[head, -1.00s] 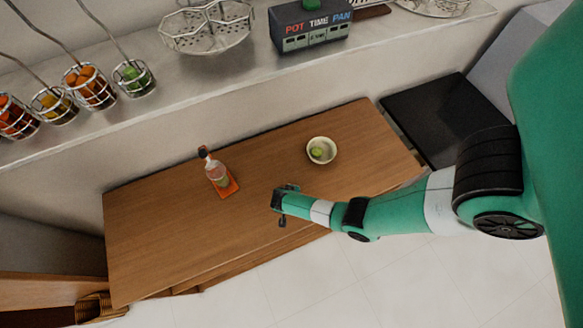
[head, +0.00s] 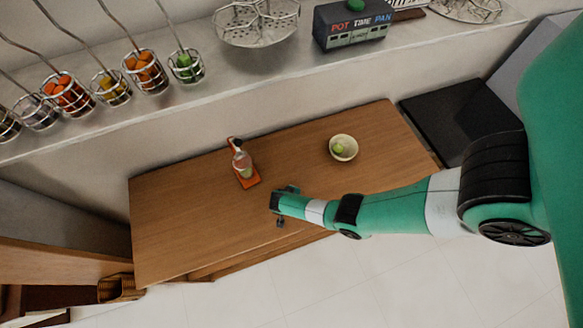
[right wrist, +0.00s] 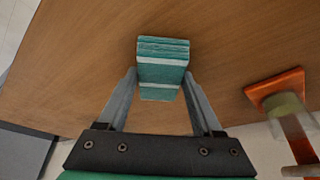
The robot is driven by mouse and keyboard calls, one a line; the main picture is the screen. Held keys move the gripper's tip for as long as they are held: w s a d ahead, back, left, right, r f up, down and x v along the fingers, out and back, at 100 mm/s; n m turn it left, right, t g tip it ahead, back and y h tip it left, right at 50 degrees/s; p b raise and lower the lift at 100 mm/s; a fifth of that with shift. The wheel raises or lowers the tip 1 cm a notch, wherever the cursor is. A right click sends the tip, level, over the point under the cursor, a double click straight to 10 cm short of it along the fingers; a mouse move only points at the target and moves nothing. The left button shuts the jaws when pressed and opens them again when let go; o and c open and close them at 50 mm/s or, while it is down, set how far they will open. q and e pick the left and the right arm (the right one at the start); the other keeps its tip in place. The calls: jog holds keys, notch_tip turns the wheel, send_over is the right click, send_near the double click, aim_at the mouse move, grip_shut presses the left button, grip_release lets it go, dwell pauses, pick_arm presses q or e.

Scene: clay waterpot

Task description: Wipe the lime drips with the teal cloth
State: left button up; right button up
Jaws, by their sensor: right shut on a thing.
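The teal cloth (right wrist: 162,70) is a folded block with pale stripes, held between the fingers of my right gripper (right wrist: 160,76) in the right wrist view. In the head view my right gripper (head: 278,206) is over the front part of the wooden table (head: 180,225), below and right of the bottle. The cloth cannot be made out there. I cannot tell any lime drips on the visible wood in either view. My left gripper is not in view.
A clear bottle (head: 242,162) with greenish contents stands on an orange-red base (head: 251,182). A pale bowl (head: 351,148) holding a green lime (head: 338,149) sits at the table's right. A shelf (head: 290,73) with wire baskets runs behind. The table's left half is bare.

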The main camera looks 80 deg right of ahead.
jog(key=r, duration=0.3)
jog(key=shift+s+p, duration=0.25)
jog(key=shift+p, duration=0.1)
grip_shut()
jog(key=shift+s+r+p, duration=0.2)
jog(key=shift+p, duration=0.2)
jog(key=shift+w+r+p, duration=0.1)
jog(key=shift+r+p, duration=0.6)
jog(key=shift+p, duration=0.05)
notch_tip(320, 180, up, 4)
jog(key=p, duration=0.4)
jog(key=shift+f, duration=0.2)
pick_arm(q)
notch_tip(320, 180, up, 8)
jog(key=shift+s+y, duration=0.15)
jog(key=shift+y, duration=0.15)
